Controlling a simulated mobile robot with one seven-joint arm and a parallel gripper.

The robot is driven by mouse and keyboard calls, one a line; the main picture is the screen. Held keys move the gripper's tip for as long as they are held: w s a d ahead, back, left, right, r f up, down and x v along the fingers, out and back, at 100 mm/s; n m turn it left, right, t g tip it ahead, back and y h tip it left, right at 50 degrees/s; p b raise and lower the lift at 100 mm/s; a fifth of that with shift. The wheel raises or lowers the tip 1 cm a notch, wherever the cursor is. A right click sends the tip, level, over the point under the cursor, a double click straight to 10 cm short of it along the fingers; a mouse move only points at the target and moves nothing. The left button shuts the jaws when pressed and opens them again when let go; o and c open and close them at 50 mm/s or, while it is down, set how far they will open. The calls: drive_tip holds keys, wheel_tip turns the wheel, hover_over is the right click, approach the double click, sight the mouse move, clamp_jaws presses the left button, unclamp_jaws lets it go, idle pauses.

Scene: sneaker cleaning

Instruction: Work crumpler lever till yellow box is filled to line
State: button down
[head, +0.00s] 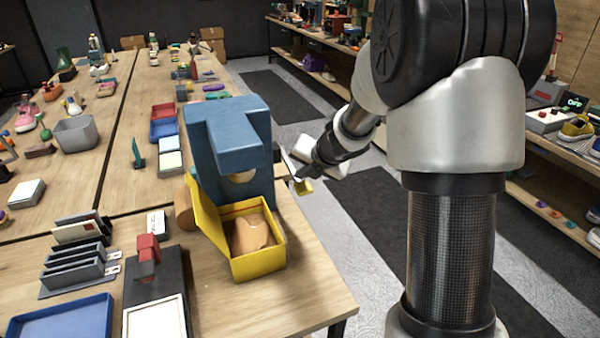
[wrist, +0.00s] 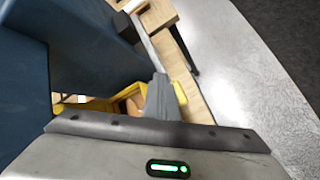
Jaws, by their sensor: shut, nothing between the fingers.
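The blue crumpler (head: 230,140) stands upright near the table's right edge. It also fills the left of the wrist view (wrist: 80,60). The yellow box (head: 258,266) sits open in front of it, lid raised at its left, with brown crumpled paper (head: 250,235) inside. My gripper (head: 298,178) is shut and empty, beside the crumpler's right side. Its fingers (wrist: 158,88) show in the wrist view, with part of the yellow box (wrist: 98,106) behind. A small yellow piece (head: 304,187) shows at the fingertips; I cannot tell whether it is the lever's end.
A red-topped dark device (head: 148,262), grey file rack (head: 75,265) and blue tray (head: 62,318) stand left of the box. A brown roll (head: 184,208) lies beside the crumpler. The table top right of the box is clear, and open floor (head: 345,240) lies beyond its edge.

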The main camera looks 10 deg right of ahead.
sight(302, 182)
drive_tip(key=shift+s+f+b, duration=0.15)
drive_tip(key=shift+f+b, duration=1.25)
drive_tip(key=shift+f, duration=0.25)
idle(1.0)
drive_tip(key=shift+r, duration=0.15)
idle(0.5)
drive_tip(key=shift+w+r+p, duration=0.15)
drive_tip(key=shift+r+p, duration=1.7)
drive_tip(key=shift+p, duration=0.2)
drive_tip(key=shift+w+r+p, duration=0.1)
drive_tip(key=shift+r+p, duration=1.7)
drive_tip(key=shift+p, duration=0.2)
wheel_tip(302, 182, up, 5)
drive_tip(key=p, duration=0.5)
drive_tip(key=shift+w, duration=0.1)
